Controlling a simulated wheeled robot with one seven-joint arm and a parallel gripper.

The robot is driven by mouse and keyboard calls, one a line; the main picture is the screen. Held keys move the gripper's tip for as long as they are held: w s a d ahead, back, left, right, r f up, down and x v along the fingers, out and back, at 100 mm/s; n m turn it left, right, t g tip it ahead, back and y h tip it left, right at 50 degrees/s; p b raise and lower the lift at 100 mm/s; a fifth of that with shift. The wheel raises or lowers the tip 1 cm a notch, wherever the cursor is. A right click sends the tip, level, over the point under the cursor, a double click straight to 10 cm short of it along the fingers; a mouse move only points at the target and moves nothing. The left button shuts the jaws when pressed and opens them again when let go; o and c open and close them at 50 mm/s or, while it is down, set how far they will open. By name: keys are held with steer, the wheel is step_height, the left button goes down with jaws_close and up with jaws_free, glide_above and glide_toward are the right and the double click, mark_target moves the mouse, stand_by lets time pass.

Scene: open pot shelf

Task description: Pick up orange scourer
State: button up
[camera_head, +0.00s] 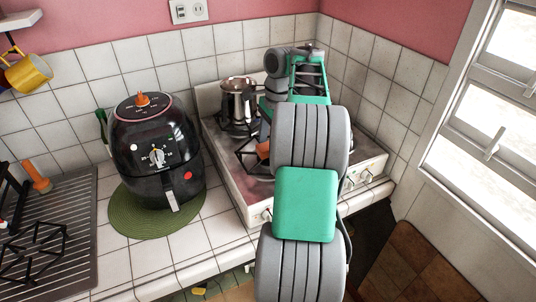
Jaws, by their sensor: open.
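A small orange-brown piece (263,149) shows on the stove, left of my arm and partly hidden by it. I cannot tell whether it is the scourer. Another orange object (37,178) stands at the far left by the dark rack; it looks like a brush or handle, and I cannot tell whether it is the scourer. My arm reaches up and away over the stove and bends down at its far end. My gripper's fingers are hidden behind the arm, so no grip on anything shows.
A white stove (226,168) holds a metal pot (238,103) at its back left. A black air fryer (154,150) stands on a green round mat (126,222) left of the stove. A dark ridged rack (70,235) lies farther left. Tiled walls and a window (490,120) bound the corner.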

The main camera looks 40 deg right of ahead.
mark_target(267, 146)
steer(key=shift+c, duration=0.2)
steer(key=c, duration=1.4)
steer(key=shift+r, duration=0.1)
step_height(267, 146, up, 3)
steer(key=p, duration=0.3)
steer(key=shift+r, duration=0.1)
steer(key=s+a+r+p, duration=0.1)
steer(key=s+r, duration=0.2)
steer(key=s, duration=0.1)
steer(key=s+a+r+p, duration=0.2)
steer(key=s+r, duration=0.1)
steer(key=s, duration=0.1)
steer(key=s+a+r+p, duration=0.1)
steer(key=s+a+r, duration=0.1)
steer(key=s, duration=0.3)
steer(key=shift+a+r, duration=0.25)
steer(key=shift+r, duration=0.55)
